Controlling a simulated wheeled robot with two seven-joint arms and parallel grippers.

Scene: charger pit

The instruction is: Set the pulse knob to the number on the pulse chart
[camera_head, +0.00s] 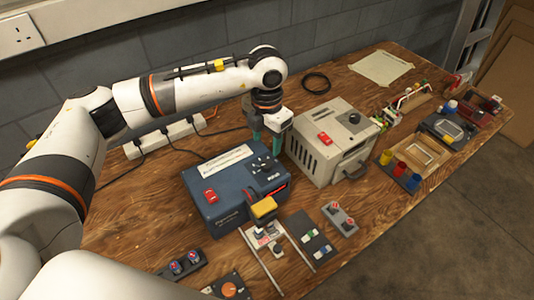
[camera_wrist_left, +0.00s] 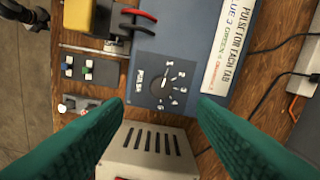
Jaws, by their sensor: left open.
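The blue charger box (camera_head: 236,198) stands on the wooden bench. Its round dark pulse knob (camera_wrist_left: 158,83), marked PULSE with white numbers around it, sits on the box top and also shows in the head view (camera_head: 264,165). I cannot tell for sure which number it points at. My right gripper is out of view.
A beige vented box (camera_head: 332,145) stands close to the right. A yellow-topped block (camera_head: 263,208) sits at the blue box's front, beside small switch panels (camera_head: 312,240). A power strip (camera_head: 160,138) and cables lie behind. Coloured cups (camera_head: 400,170) stand at right.

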